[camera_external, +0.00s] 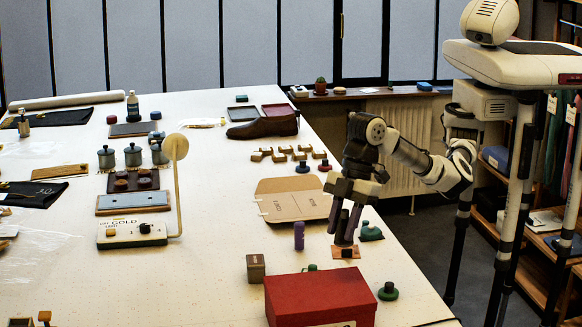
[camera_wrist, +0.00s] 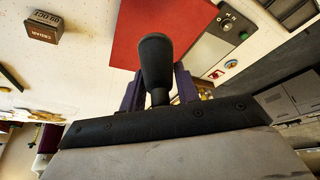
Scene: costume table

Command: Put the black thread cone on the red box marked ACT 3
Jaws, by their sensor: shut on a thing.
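The red box (camera_external: 318,295) stands at the front right of the table in the external view, with a pale label cut off at the lower edge, so its marking cannot be read. Its flat red top shows in the wrist view (camera_wrist: 190,22). My gripper (camera_external: 343,238) points down beyond the box, low over a small orange-brown square (camera_external: 346,253). In the wrist view the black thread cone (camera_wrist: 155,58) sits between my purple fingers, which are shut on it. The cone covers part of the red box there.
A brown CEDAR block (camera_external: 256,268) and a purple cylinder (camera_external: 299,235) stand left of my gripper. Green-and-black pieces (camera_external: 388,291) (camera_external: 370,232) stand to the right, near the table's edge. An open cardboard folder (camera_external: 292,199) lies behind. The red top looks bare.

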